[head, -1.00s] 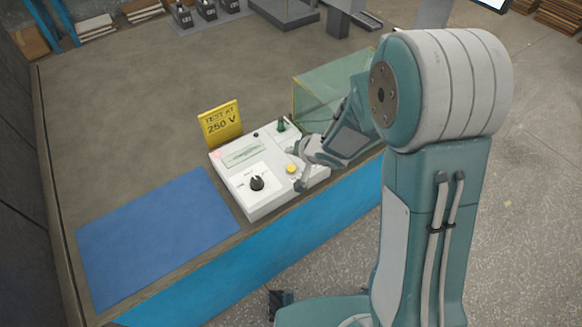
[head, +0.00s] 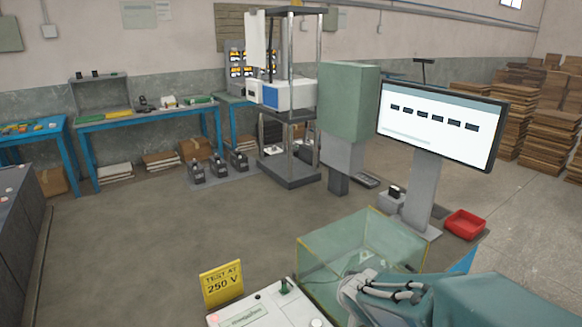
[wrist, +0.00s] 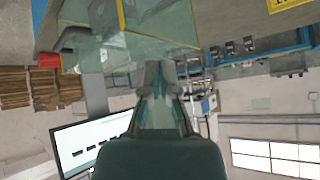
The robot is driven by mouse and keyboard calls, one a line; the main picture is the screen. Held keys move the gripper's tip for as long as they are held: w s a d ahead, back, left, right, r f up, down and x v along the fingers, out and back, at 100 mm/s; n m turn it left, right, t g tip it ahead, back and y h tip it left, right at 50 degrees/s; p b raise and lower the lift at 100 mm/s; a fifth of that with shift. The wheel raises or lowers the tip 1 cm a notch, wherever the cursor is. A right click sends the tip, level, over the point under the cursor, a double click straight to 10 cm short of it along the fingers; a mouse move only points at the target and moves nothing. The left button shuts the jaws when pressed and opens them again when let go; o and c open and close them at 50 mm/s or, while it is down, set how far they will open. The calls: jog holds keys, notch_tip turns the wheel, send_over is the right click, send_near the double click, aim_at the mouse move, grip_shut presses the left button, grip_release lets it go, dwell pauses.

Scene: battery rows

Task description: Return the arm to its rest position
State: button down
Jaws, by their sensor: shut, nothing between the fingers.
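My gripper (wrist: 156,78) shows in the wrist view, its two grey fingers close together with nothing seen between them. Beyond the fingers is a clear box with yellow edges (wrist: 100,40). In the head view my teal arm lies low at the bottom right, in front of this clear box (head: 365,240). I cannot make out the fingertips in the head view.
The white tester (head: 262,308) is cut off at the bottom, beside the yellow "TEST AT 250 V" sign (head: 221,283). A screen on a stand (head: 440,122) and a red tray (head: 464,223) are at right. The grey surface at left is largely clear.

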jog(key=s+d+r+g, duration=0.1)
jog(key=s+r, duration=0.2)
jog(key=s, duration=0.4)
jog(key=s+d+r+n+g, duration=0.1)
jog(key=s+r, duration=0.2)
jog(key=s, duration=0.5)
jog(key=s+d+r+g, duration=0.1)
jog(key=s+r, duration=0.2)
jog(key=s, duration=0.4)
jog(key=shift+s+d+r, duration=0.15)
jog(key=shift+d+r, duration=0.05)
jog(key=shift+d, duration=0.15)
